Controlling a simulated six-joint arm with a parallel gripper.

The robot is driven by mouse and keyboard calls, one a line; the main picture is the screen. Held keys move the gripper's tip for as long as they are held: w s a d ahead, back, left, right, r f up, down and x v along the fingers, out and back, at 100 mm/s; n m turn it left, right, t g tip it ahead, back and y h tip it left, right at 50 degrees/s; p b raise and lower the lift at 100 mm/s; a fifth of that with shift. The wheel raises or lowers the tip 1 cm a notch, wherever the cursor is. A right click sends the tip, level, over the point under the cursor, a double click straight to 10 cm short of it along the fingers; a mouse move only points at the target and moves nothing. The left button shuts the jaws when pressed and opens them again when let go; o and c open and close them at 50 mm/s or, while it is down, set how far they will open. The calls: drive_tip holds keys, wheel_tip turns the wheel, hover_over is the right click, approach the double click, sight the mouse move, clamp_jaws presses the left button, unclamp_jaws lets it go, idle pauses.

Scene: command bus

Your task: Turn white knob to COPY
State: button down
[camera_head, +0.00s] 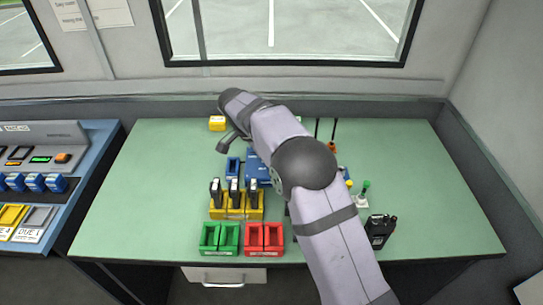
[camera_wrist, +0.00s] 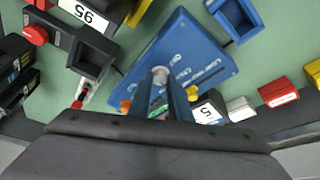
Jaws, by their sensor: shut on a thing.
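The white knob (camera_wrist: 159,73) is a small pale cap on the sloping face of a blue box (camera_wrist: 190,52) in the wrist view. My gripper (camera_wrist: 167,84) reaches over this box, with its two dark fingers closed around the knob. White lettering shows beside the knob, including OFF, but the knob's exact setting is too small to tell. In the head view the blue box (camera_head: 256,168) is partly covered by my arm, and the knob and fingertips cannot be made out.
A smaller blue holder (camera_head: 233,167) stands left of the box. A yellow rack (camera_head: 235,213) with black handsets stands in front, then green trays (camera_head: 220,240) and red trays (camera_head: 264,240). A black radio (camera_head: 380,229) is at right. The green desk's left side is clear.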

drive_tip(key=m+p, duration=0.1)
drive_tip(key=m+g+p, duration=0.1)
drive_tip(key=m+p, duration=0.1)
drive_tip(key=p, duration=0.1)
drive_tip(key=shift+w+a+r+m, duration=0.1)
drive_tip(key=shift+w+r+m, duration=0.1)
drive_tip(key=shift+r+m, duration=0.1)
drive_tip(key=m+g+p, duration=0.1)
drive_tip(key=m+p, duration=0.1)
drive_tip(key=p, duration=0.1)
drive_tip(key=shift+w+f, duration=0.1)
drive_tip(key=shift+f, duration=0.1)
drive_tip(key=shift+f+m+g+p, duration=0.1)
drive_tip(key=shift+m+g+p, duration=0.3)
drive_tip(key=shift+m+p, duration=0.25)
drive_tip(key=c, duration=1.6)
unclamp_jaws()
drive_tip(key=shift+c, duration=0.2)
drive_tip(key=shift+h, duration=0.3)
drive_tip(key=p+v, duration=0.3)
drive_tip(key=p, duration=0.2)
drive_tip(key=shift+r, duration=0.2)
wheel_tip(320, 180, up, 7)
drive_tip(key=p, duration=0.6)
drive_tip(key=shift+f, duration=0.2)
